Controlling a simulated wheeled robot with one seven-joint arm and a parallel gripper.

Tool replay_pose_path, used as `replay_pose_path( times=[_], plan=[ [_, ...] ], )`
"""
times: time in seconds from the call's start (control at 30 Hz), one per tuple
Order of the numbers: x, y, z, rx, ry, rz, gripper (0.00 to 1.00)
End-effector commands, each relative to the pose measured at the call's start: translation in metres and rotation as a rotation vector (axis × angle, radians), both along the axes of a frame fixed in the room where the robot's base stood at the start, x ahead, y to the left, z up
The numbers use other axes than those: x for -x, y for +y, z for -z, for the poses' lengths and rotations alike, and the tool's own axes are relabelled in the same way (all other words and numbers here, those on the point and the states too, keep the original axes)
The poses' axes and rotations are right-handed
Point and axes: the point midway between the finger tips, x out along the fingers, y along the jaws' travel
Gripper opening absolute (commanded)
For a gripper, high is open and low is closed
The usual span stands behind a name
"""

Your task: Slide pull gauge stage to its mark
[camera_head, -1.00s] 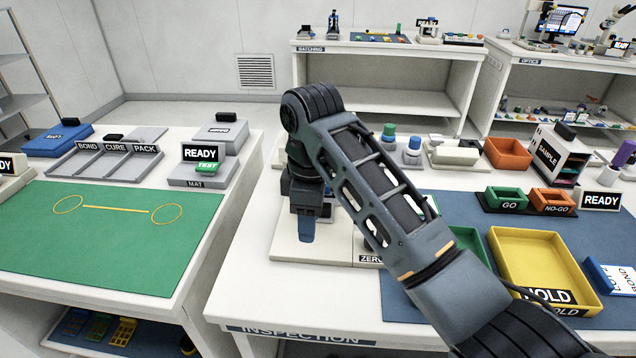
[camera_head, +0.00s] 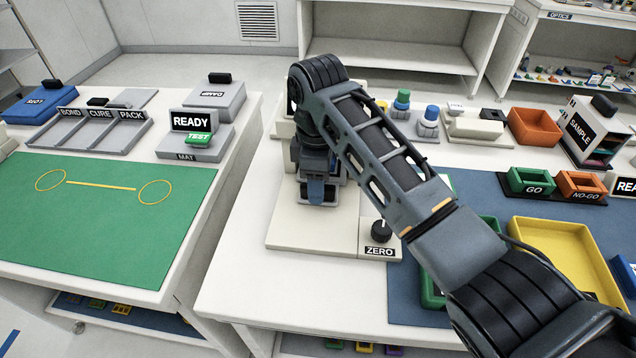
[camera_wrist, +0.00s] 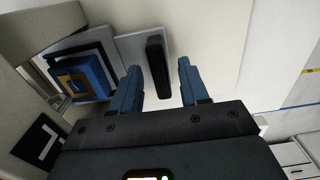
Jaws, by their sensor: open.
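The pull gauge's cream base (camera_head: 300,236) stands on the inspection bench, with a black ZERO knob (camera_head: 381,231) at its right. My gripper (camera_head: 318,192) is over this base, and my arm hides much of the gauge. In the wrist view, my gripper's two blue fingers (camera_wrist: 158,85) are apart. A black upright handle (camera_wrist: 157,64) on a grey plate (camera_wrist: 138,46), which looks like the stage, shows between and just beyond the fingertips. No contact is visible. A blue block with a gold shape (camera_wrist: 82,76) is left of the plate. I cannot make out the stage's mark.
The green mat (camera_head: 100,215) lies on the left bench, across a gap. Right of the gauge are a yellow tray (camera_head: 560,252), an orange bin (camera_head: 534,126) and blue and green capped items (camera_head: 430,115). The bench front left of the base is clear.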

Motion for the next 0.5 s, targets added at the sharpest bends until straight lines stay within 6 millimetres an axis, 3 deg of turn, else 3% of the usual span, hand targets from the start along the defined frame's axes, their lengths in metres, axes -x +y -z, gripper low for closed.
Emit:
replay_pose_path(
  times=[0.4,0.5],
  plan=[
    [-0.0001,-0.0003,0.0119,0.000,-0.001,0.000,0.45],
    [-0.0001,-0.0003,0.0119,0.000,-0.001,0.000,0.37]
  ],
)
